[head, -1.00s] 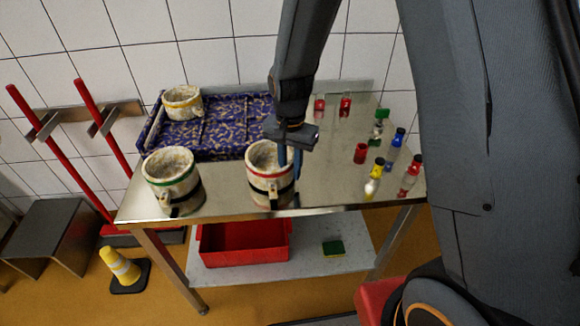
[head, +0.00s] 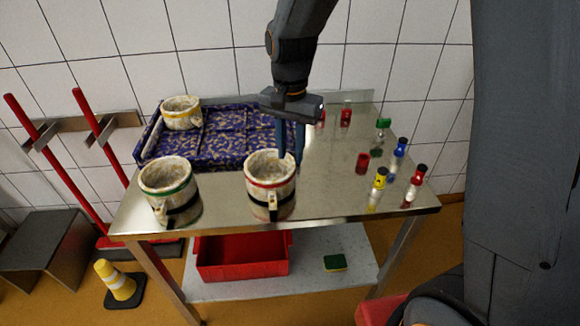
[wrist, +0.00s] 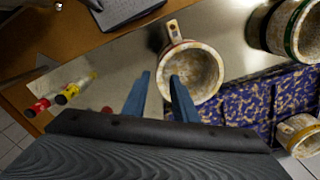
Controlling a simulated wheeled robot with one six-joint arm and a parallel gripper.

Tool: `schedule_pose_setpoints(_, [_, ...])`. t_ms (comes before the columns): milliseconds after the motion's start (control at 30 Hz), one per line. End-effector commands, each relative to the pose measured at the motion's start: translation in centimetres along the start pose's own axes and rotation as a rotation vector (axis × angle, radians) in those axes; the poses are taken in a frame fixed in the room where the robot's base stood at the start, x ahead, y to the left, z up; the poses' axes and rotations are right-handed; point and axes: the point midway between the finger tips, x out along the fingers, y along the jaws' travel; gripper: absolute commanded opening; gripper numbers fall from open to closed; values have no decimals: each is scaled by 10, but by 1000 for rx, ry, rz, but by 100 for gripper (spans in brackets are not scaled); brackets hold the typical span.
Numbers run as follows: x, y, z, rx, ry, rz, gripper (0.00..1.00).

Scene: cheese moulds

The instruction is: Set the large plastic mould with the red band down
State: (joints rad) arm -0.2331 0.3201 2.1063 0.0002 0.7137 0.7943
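The mould with the red band (head: 270,184) is a cream, mottled cup with a red stripe, a dark lower band and a handle on its front side. It stands upright on the steel table (head: 318,190). My gripper (head: 291,155) is over its right rim, with its two blue fingers apart. In the wrist view the mould (wrist: 206,92) lies ahead of my gripper (wrist: 155,85). One finger overlaps its opening and the other is outside its wall. The fingers hold nothing. Whether a finger touches the rim I cannot tell.
A green-banded mould (head: 168,187) stands to the left. A yellow-banded mould (head: 181,113) stands on the purple patterned tray (head: 155,151) behind. The table's front edge is close.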

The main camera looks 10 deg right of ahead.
Motion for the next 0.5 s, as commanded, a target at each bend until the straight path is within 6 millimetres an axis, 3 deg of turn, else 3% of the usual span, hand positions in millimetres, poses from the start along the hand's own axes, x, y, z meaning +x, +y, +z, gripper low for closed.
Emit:
schedule_pose_setpoints(100, [-15,-1,-1,0,2,-2,26])
schedule_pose_setpoints(300, [-26,6,0,-16,2,-2,26])
schedule_pose_setpoints(367, [-24,19,2,-50,7,-7,26])
schedule_pose_setpoints(500, [-11,72,11,-213,39,-27,26])
